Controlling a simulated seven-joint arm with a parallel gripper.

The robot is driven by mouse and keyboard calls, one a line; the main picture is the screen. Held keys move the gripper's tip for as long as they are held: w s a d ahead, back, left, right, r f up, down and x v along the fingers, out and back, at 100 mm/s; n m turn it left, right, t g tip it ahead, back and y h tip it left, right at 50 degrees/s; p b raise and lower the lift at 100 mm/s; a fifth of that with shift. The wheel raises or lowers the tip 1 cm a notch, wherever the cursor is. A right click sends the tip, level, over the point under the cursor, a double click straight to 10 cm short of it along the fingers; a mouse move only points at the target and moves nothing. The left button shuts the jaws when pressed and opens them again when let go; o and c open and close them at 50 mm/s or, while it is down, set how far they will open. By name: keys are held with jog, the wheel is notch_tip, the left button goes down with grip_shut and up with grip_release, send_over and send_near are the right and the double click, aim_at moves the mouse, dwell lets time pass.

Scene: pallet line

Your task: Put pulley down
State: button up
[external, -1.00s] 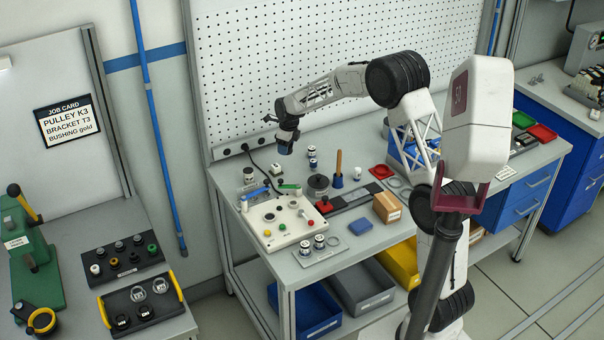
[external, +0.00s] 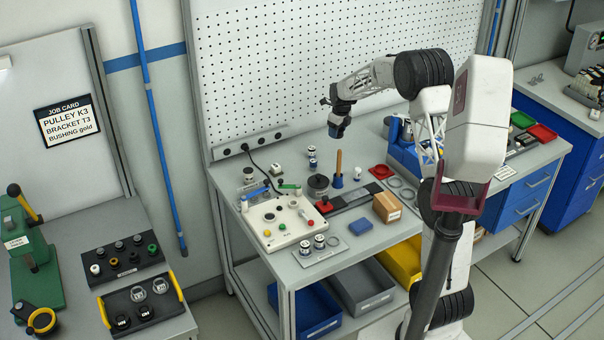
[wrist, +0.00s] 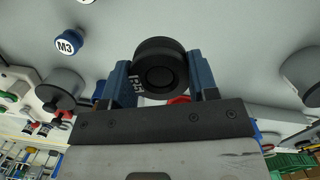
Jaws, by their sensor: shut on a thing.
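My gripper (external: 338,129) hangs above the back middle of the bench top (external: 409,225), pointing down. In the wrist view its two blue-grey fingers (wrist: 160,82) are shut on a black round pulley (wrist: 160,66). The pulley has a hollow centre and small pale lettering that I cannot read for sure. In the external view the pulley is too small or hidden between the fingers to make out. The job card (external: 68,121) on the left wall reads PULLEY K3, BRACKET T3, BUSHING gold.
Below stand a wooden-handled tool (external: 338,167), a dark round pot (external: 318,183) and small labelled caps, including M3 (wrist: 68,42). Black part trays (external: 124,258) lie on the left bench.

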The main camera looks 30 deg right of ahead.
jog(key=shift+d, duration=0.2)
dwell(0.4)
jog(key=shift+f, duration=3.15)
jog(key=shift+f, duration=0.1)
jog(key=shift+f, duration=1.75)
jog(key=shift+f, duration=0.15)
jog(key=o, duration=1)
